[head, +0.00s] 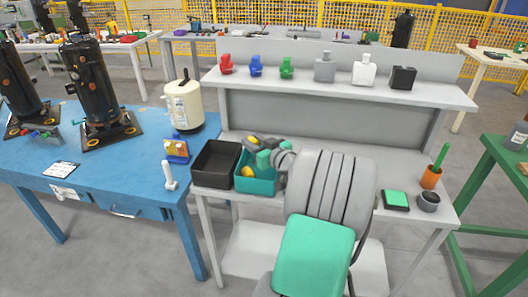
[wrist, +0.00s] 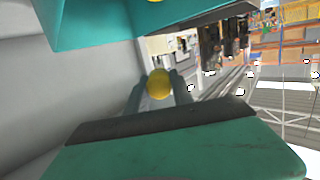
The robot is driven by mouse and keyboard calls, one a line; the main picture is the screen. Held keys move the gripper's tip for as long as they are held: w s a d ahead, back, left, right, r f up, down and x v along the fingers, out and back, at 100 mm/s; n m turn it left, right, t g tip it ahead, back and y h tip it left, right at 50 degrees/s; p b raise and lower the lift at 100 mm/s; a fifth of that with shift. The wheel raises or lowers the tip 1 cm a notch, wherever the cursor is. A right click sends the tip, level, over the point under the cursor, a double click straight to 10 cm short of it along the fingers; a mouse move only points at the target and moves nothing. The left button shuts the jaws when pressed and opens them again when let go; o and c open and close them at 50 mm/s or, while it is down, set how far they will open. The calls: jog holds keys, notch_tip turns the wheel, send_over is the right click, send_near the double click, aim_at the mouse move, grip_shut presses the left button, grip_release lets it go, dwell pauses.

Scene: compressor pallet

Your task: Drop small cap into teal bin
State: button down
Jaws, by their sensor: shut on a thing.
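The teal bin (head: 256,187) stands on the grey bench, right of a dark bin, and a yellow item (head: 247,172) lies inside it. My gripper (head: 252,148) is above the back part of the bin, with its fingers toward the left. In the wrist view, a small round yellow cap (wrist: 159,84) sits between my two grey fingers, which are shut on it. The teal wall at the top of the wrist view appears to be the bin (wrist: 95,25). In the head view the held cap is too small to make out clearly.
The dark empty bin (head: 214,178) is directly left of the teal bin. A shelf (head: 340,88) with several small bottles and blocks runs behind. A blue table (head: 130,160) with black compressors and a cream tank (head: 184,105) is at left. A green-topped box (head: 396,199) is at right.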

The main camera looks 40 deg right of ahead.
aim_at(263, 184)
jog(key=shift+h, duration=0.3)
jog(key=shift+s+d+f+b, duration=0.15)
jog(key=shift+d+f+b, duration=0.35)
jog(key=shift+f, duration=0.55)
jog(key=shift+s+d+f+b, duration=0.25)
jog(key=shift+d+f, duration=0.3)
jog(key=shift+f, duration=0.45)
jog(key=shift+s+d+f+b, duration=0.1)
jog(key=shift+d+f+b, duration=0.4)
jog(key=shift+f, duration=0.55)
jog(key=c, duration=1)
grip_release()
jog(key=shift+c, duration=0.2)
jog(key=s, duration=0.5)
jog(key=s+a+r, duration=0.1)
jog(key=s, duration=0.1)
jog(key=shift+s+r, duration=0.1)
jog(key=shift+s, duration=0.25)
